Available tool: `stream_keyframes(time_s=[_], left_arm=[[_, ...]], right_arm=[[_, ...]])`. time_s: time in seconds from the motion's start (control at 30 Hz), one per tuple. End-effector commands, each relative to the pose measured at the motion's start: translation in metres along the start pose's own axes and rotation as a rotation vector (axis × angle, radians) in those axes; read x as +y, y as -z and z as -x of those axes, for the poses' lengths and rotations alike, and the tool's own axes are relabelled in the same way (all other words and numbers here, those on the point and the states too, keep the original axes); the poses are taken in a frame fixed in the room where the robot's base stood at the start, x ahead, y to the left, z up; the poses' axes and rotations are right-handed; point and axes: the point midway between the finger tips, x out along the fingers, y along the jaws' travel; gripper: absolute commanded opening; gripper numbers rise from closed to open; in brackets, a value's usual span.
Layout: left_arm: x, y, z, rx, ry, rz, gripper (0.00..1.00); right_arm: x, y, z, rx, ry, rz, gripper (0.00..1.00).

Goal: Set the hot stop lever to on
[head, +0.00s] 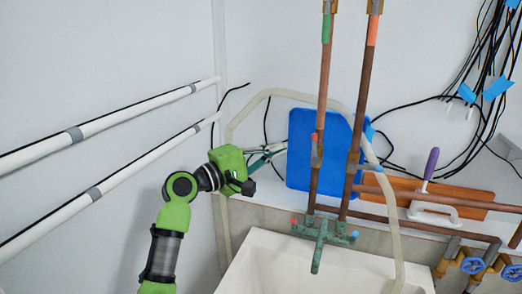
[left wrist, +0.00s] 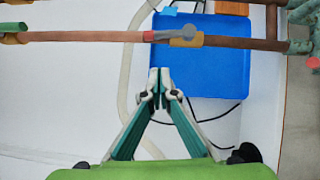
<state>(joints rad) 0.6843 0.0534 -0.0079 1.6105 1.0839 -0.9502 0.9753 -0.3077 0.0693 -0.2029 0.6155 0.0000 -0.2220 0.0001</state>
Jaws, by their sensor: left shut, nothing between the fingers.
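The hot stop lever (head: 314,139) has a red handle and sits on the valve of the left vertical copper pipe. In the left wrist view the red-handled lever (left wrist: 120,36) lies along the pipe, beside a brass valve body (left wrist: 186,42). My left gripper (head: 284,147) is just left of this valve in the head view, its fingers pointing right. In the left wrist view my left gripper (left wrist: 165,73) is shut and empty, its tips a little short of the pipe and apart from the lever. My right gripper is in neither view.
A blue board (head: 300,175) stands behind the pipes. A second copper pipe (head: 362,80) with a blue-handled valve is to the right. A pale hose (head: 392,205) loops around. A green faucet (head: 322,236) is above a white basin (head: 265,262).

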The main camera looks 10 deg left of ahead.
Motion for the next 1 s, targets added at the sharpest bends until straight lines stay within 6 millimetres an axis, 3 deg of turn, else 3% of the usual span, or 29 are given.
stream_keyframes(time_s=[0.13,0.3,0.83,1.0], left_arm=[[0.003,-0.002,-0.032,-0.002,0.002,0.003,0.00],[0.003,-0.020,-0.048,-0.001,0.001,0.000,0.00],[-0.001,-0.028,-0.056,0.001,0.002,-0.001,0.00],[0.005,-0.035,-0.061,-0.001,0.028,-0.041,0.00]], right_arm=[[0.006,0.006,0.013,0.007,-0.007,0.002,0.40],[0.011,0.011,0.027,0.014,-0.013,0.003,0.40],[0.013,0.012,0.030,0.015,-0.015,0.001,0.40],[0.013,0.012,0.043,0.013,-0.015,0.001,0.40]])
